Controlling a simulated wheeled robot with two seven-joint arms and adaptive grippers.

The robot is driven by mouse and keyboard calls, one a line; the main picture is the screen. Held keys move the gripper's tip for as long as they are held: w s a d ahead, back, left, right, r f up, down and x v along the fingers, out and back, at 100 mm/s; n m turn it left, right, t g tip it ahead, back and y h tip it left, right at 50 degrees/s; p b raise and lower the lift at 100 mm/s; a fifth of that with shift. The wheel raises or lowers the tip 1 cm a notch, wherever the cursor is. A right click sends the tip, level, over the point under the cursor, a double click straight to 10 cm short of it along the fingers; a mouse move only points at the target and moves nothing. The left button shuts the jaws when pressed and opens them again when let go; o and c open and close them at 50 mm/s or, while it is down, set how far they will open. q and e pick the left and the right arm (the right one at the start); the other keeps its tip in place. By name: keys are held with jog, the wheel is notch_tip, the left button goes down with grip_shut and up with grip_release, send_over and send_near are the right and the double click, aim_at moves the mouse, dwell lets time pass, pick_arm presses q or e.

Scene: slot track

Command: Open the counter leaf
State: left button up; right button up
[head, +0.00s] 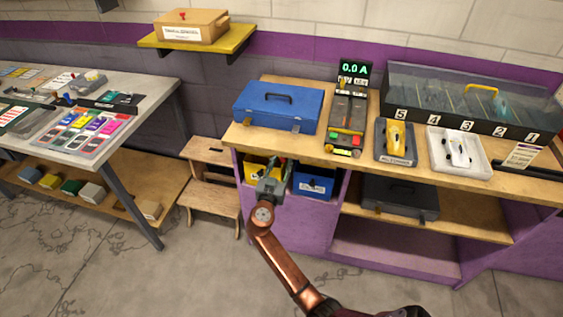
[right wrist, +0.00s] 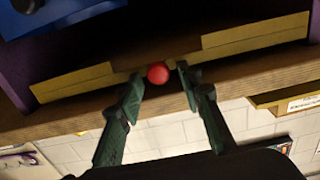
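The wooden counter (head: 250,136) stands on a purple base. I cannot make out in the head view which part of its top is the leaf. In the right wrist view, which is turned upside down, the counter's wooden edge (right wrist: 60,119) crosses the picture. A round red knob (right wrist: 157,73) shows at that edge. My right gripper (head: 274,170) is in front of the counter's left part, below the top. In the wrist view its fingers (right wrist: 159,77) are open, one on each side of the knob, with gaps visible. The knob is hidden in the head view. My left gripper is not in view.
A blue case (head: 278,106), a meter box (head: 347,115), a yellow car (head: 396,140) and a glass case (head: 440,92) stand on the counter. A blue bin (head: 314,182) sits below, close to my gripper. A wooden step stool (head: 208,190) stands left.

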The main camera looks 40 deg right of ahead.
jog(key=shift+w+d, duration=0.15)
jog(key=shift+c, duration=0.3)
grip_shut()
dwell(0.4)
